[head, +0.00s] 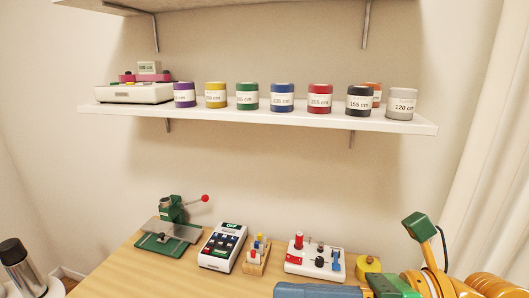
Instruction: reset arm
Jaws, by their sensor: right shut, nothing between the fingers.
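My right arm, orange and green, comes in at the bottom right corner. Its gripper (285,290) reaches left along the bottom edge, in front of the wooden table, and is partly cut off by the frame. It is shut and holds nothing. My left gripper is not in view.
The table (125,275) holds a green press (170,225), a keypad device (223,247), a small wooden rack (256,255), a white control box (315,260) and a yellow round item (368,268), close to my right arm. Above, a white shelf (290,117) carries several labelled tins (282,98).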

